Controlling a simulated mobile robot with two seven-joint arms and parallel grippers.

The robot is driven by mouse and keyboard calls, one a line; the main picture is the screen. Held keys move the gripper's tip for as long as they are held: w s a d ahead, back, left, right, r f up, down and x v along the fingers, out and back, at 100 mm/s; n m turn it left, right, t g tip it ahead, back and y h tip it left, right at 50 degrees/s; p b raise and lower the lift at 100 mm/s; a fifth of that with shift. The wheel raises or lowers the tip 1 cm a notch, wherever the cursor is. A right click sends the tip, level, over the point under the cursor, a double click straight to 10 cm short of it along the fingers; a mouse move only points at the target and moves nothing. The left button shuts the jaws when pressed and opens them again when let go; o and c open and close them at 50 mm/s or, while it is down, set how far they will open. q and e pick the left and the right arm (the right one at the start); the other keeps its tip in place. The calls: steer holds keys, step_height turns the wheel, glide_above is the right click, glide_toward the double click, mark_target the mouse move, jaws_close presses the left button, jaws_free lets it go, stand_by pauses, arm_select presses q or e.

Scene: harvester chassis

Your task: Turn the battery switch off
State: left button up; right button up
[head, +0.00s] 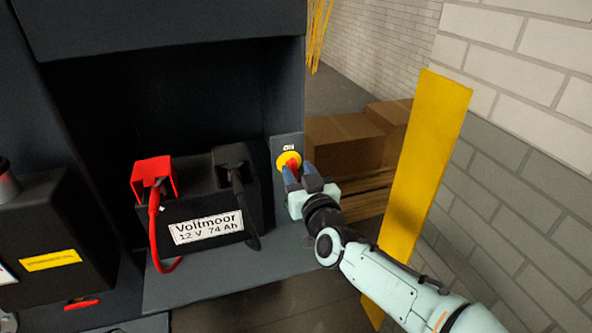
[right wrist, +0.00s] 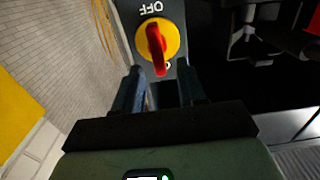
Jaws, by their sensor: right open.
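The battery switch (head: 288,160) is a red handle on a yellow disc, on a grey upright plate beside the battery. In the head view an ON label shows above it. In the right wrist view the switch (right wrist: 157,42) has OFF at the top of the picture, and a partly hidden letter below. Its red handle lies along the line between the labels. My right gripper (head: 301,178) is open just in front of the switch. In the right wrist view its fingers (right wrist: 162,90) are spread and empty, apart from the handle. My left gripper is out of view.
A black Voltmoor battery (head: 184,226) with a red terminal cover and cables stands left of the switch on a grey shelf (head: 215,279). Brown boxes (head: 345,140) lie behind, near a brick wall.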

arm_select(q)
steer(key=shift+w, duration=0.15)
arm_select(e)
steer(key=shift+x, duration=1.05)
jaws_close()
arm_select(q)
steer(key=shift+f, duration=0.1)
